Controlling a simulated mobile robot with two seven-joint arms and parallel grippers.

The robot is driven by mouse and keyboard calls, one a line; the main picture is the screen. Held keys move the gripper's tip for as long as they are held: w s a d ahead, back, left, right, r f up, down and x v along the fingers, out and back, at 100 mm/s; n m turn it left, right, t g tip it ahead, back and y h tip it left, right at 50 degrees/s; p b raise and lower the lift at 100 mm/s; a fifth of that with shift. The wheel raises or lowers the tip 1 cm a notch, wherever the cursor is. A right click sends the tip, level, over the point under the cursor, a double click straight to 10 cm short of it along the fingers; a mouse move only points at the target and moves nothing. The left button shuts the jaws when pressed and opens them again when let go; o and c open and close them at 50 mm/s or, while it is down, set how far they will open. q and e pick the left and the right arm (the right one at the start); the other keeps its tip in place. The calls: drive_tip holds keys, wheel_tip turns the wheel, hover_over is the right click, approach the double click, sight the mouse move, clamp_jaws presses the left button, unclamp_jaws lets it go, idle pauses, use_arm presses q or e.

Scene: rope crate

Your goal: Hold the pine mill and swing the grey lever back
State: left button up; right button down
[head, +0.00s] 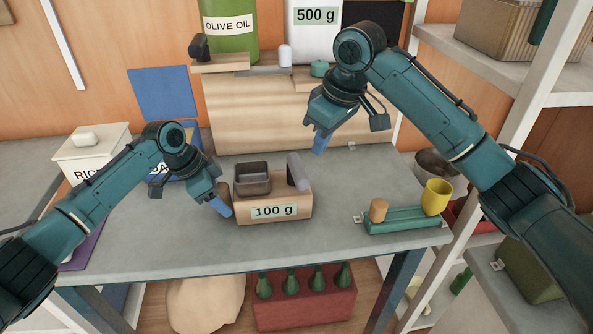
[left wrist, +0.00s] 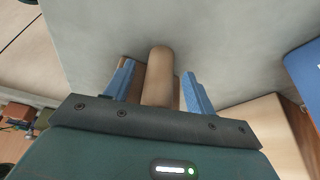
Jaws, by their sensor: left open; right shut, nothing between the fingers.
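The pine mill (head: 245,211) stands on the grey worktop with a "100 g" label on its front. It has a dark square hopper (head: 252,180) on top, and the grey lever (head: 298,171) stands up, slightly tilted, at its right part. My left gripper (head: 222,207) is at the mill's left end, beside a brown piece there (head: 224,188). In the left wrist view its blue fingers are open, with a brown rounded bar (left wrist: 159,75) showing between them; contact cannot be told. My right gripper (head: 320,143) is shut and empty, above and right of the lever.
A teal tray (head: 402,221) with an orange-brown peg (head: 378,210) and a yellow cup (head: 436,197) sits to the right. A white rice container (head: 92,153) and a blue box stand at the left. A wooden shelf (head: 262,100) with olive oil is behind. The worktop's front strip is clear.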

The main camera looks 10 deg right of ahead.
use_arm(q)
drive_tip(key=v, duration=1.1)
drive_tip(key=shift+a+r, duration=0.25)
drive_tip(key=shift+r, duration=0.1)
drive_tip(key=shift+s, duration=0.15)
